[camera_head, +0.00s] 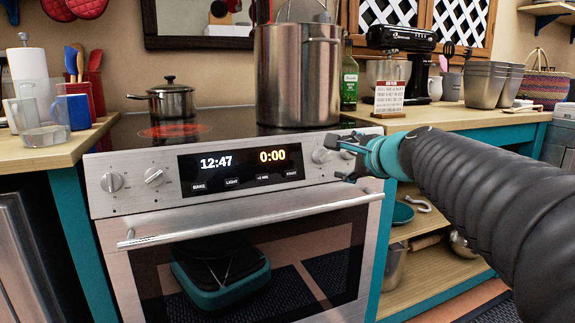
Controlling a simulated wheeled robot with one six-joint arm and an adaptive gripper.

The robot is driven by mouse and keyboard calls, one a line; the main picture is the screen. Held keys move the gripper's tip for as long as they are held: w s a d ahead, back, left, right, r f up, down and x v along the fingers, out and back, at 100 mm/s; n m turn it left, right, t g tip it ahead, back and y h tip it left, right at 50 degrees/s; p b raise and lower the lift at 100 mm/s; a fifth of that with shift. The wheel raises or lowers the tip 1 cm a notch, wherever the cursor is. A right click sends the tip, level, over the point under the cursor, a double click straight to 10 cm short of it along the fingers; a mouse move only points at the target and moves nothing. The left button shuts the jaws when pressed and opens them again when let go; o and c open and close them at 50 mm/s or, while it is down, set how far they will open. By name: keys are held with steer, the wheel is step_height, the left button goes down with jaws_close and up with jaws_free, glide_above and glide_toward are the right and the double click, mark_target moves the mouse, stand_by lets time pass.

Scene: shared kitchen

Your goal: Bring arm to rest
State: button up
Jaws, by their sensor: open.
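My gripper (345,156) is in front of the stove's right-hand control knobs, at the end of my dark ribbed arm that comes in from the right. Its fingers are spread apart and nothing shows between them. It overlaps the right knobs in the picture, and I cannot tell whether it touches them. The stove (240,203) has a steel front with a display reading 12:47 and 0:00. The left knobs (154,176) are in plain view.
A tall steel pot (298,75) and a small lidded pot (172,101) stand on the cooktop; a burner (172,130) glows red by the small pot. The oven handle (250,215) juts out. Counters on both sides hold cups, utensils and a black mixer (400,40).

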steer(key=s+a+f+n+g, duration=0.1)
steer(key=s+f+n+g, duration=0.3)
steer(key=f, duration=0.3)
steer(key=s+a+f+n+g, duration=0.1)
steer(key=s+f+n, duration=0.4)
steer(key=f, duration=0.1)
steer(key=s+f+n+g+h+p, duration=0.1)
steer(key=s+f+n, duration=0.3)
steer(key=s, duration=0.6)
steer(key=s+f+n+g+h+p, duration=0.2)
steer(key=s+f+n, duration=0.2)
steer(key=s, duration=0.5)
steer(key=shift+s+f+n+g+h, duration=0.3)
steer(key=shift+s+f+n, duration=0.1)
steer(key=shift+n, duration=0.5)
steer(key=shift+d, duration=0.15)
